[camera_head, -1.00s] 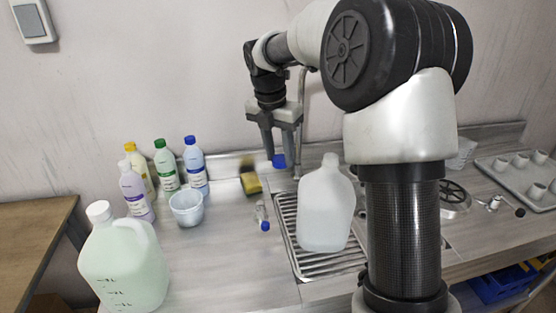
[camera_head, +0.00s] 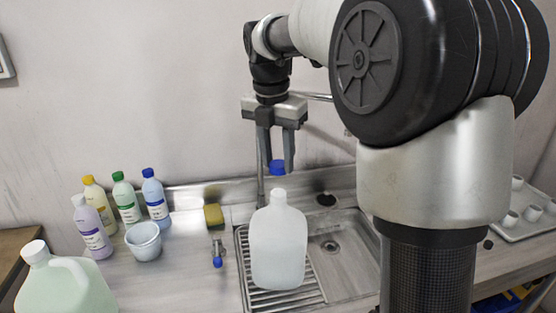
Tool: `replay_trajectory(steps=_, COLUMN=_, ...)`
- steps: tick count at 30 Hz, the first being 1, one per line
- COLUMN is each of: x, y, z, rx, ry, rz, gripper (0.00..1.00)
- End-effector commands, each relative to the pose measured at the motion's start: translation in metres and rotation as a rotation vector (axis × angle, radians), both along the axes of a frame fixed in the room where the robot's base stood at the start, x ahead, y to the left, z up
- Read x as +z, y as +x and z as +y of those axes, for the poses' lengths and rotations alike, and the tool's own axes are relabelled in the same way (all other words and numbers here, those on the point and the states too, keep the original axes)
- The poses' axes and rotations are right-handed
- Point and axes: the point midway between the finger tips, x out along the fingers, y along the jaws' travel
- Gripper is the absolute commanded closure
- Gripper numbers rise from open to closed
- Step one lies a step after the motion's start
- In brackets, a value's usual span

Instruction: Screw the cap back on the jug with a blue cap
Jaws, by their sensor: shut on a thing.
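My gripper (camera_head: 277,163) points down and is shut on a blue cap (camera_head: 277,167) at its fingertips. The cap shows just above the mouth of an uncapped translucent white jug (camera_head: 278,246) in the picture; I cannot tell whether it is directly over the mouth or behind it. A gap shows between cap and neck. The jug stands upright on the ribbed drainboard (camera_head: 262,298) beside the sink. A second jug (camera_head: 62,290), pale green with a white cap, stands at the lower left.
Several bottles with coloured caps stand at the left, behind a small white tub (camera_head: 143,241). A yellow sponge (camera_head: 213,215) lies near the wall, and a small blue-ended item (camera_head: 218,253) lies left of the drainboard. The sink basin (camera_head: 340,250) is at the right.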

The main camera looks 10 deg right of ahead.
Motion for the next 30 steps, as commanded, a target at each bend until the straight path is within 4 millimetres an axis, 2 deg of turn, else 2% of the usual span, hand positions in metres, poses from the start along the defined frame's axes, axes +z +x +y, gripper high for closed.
replay_trajectory(steps=17, x=-0.04, y=0.0, z=0.0, rx=0.0, ry=0.001, rz=-0.001, gripper=0.87)
replay_trajectory(steps=30, x=-0.052, y=0.0, z=0.0, rx=0.0, ry=0.0, rz=0.0, gripper=0.87)
